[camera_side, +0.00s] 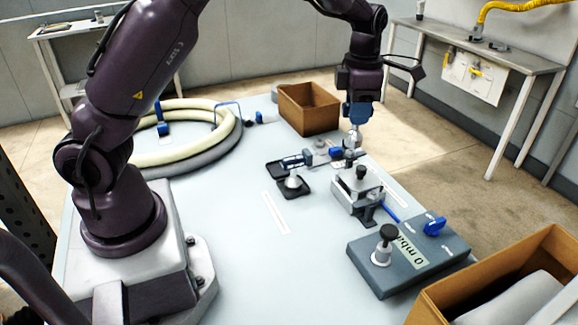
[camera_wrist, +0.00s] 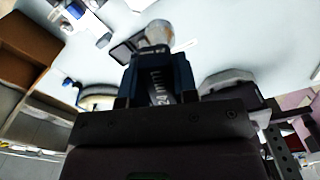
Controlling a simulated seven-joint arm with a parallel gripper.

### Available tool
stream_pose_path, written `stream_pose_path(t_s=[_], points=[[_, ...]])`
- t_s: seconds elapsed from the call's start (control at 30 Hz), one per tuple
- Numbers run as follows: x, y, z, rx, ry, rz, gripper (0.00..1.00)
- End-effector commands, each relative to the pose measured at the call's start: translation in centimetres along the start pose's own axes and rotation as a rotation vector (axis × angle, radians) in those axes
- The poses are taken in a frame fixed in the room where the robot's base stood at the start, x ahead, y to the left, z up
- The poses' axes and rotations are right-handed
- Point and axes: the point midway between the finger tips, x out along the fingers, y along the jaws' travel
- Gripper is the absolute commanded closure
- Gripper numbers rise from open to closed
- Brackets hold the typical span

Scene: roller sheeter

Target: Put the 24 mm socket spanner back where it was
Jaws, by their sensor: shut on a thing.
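My gripper (camera_side: 360,109) hangs above the far part of the table, behind the small metal fixture (camera_side: 357,187). It is shut on the socket spanner (camera_side: 355,137), whose metal end points down below the fingers. In the wrist view the spanner (camera_wrist: 159,33) shows its round metal socket beyond my gripper (camera_wrist: 158,72), and a "24 mm" marking is readable between the fingers. I cannot tell whether the spanner's lower end touches anything. A black tray (camera_side: 291,186) with metal parts lies just left of the fixture.
A cardboard box (camera_side: 309,108) stands behind and left of my gripper. A coiled hose (camera_side: 185,135) lies at the far left. The table's middle front is clear.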

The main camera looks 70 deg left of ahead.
Motion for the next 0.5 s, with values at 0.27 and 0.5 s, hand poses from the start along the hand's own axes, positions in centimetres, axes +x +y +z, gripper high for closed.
stream_pose_path(t_s=[0.27,0.5], points=[[0.1,5.0,-13.6,-0.277,-0.002,-0.007,1.00],[2.5,3.7,-21.3,-0.373,-0.001,-0.003,1.00]])
